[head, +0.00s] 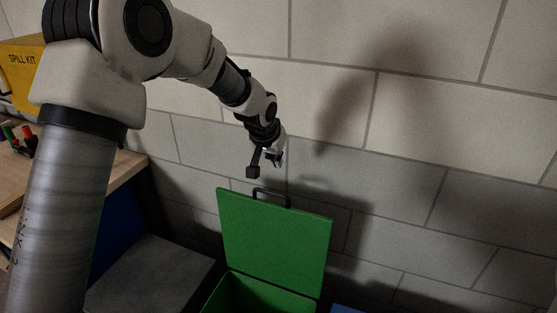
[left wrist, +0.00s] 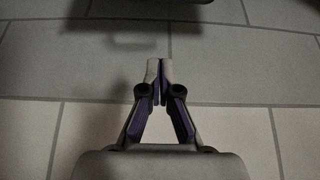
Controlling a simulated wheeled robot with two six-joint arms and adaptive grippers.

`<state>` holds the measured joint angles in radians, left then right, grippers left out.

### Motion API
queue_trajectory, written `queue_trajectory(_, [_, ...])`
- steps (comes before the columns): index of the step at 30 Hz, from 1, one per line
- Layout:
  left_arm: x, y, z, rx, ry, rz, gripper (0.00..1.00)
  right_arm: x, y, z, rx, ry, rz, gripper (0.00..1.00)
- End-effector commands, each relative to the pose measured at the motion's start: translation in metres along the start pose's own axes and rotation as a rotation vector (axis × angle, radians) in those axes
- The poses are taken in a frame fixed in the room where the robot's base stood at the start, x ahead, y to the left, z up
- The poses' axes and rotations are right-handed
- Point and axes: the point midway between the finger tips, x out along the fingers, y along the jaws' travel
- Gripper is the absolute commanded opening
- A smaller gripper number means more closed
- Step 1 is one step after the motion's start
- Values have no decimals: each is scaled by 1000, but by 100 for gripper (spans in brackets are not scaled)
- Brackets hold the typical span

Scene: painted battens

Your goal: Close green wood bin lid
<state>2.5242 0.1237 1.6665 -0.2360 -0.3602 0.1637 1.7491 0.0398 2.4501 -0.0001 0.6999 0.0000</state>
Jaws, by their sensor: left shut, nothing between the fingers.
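The green wood bin (head: 258,296) stands low at the bottom middle of the head view, cut off by the frame edge. Its green lid (head: 275,238) stands open, raised at the back near the wall, with a dark handle (head: 271,196) on its top edge. My left gripper (head: 276,160) is just above the handle, apart from it, and holds nothing. In the left wrist view the fingertips of the left gripper (left wrist: 159,68) are together, in front of the wall. My right gripper is not in view.
A pale block wall (head: 420,150) fills the background. At the left is a wooden bench (head: 125,168) with a yellow spill kit box (head: 22,78) and some coloured items. A grey surface (head: 155,278) lies left of the bin. A blue edge (head: 343,308) shows to its right.

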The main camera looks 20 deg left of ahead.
Motion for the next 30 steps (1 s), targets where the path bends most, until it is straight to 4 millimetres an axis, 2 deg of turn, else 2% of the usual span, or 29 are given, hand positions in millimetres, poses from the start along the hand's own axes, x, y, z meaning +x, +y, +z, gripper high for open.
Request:
queue_trajectory(12, [87,0,1,2,-4,-1,0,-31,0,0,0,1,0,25])
queue_trajectory(15, [80,0,20,3,-3,0,0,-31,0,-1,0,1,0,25])
queue_trajectory(18, [79,0,33,2,-1,0,0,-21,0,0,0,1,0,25])
queue_trajectory(30, [74,0,39,1,-1,1,0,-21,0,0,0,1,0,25])
